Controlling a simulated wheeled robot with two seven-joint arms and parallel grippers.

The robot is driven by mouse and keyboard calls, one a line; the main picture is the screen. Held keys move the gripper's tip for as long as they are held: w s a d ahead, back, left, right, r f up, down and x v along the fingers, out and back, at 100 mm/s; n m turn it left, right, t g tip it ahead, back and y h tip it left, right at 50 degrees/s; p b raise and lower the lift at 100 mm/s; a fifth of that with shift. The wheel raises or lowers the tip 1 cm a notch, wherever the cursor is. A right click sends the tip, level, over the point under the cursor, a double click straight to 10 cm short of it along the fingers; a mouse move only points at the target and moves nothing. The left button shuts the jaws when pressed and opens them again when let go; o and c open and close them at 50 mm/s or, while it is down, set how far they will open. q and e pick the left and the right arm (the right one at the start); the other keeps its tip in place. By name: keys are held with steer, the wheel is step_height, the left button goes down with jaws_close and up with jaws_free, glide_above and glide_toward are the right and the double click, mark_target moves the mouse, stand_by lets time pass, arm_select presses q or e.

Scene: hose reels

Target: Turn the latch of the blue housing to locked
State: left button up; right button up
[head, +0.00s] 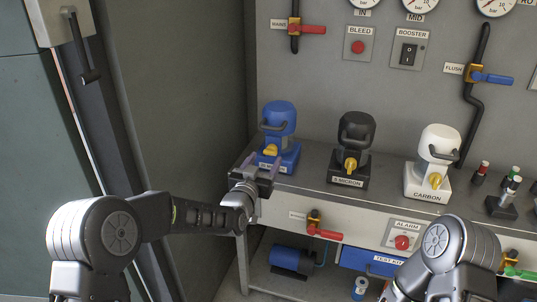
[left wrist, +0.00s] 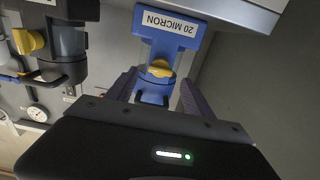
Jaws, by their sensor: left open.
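The blue housing (head: 280,118) stands on the bench's left end with its yellow latch (head: 270,150) at the front. In the left wrist view the blue housing (left wrist: 183,32) appears upside down, labelled 20 MICRON, and its yellow latch (left wrist: 160,70) sits between my fingers. My left gripper (head: 260,169) is open just in front of the housing's base in the head view. It also shows in the left wrist view (left wrist: 158,80), one finger on each side of the latch; I cannot tell whether they touch it. My right gripper is not in view, only its arm.
A black housing (head: 356,130) and a white housing (head: 437,148), each with a yellow latch, stand to the right on the bench. Gauges, valves and switches fill the back panel. A red-handled valve (head: 322,232) is on the bench front. A grey wall (head: 175,90) is close on the left.

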mark_target(269, 153)
arm_select(q)
steer(key=shift+x, duration=2.05)
steer(key=shift+c, duration=0.2)
jaws_close()
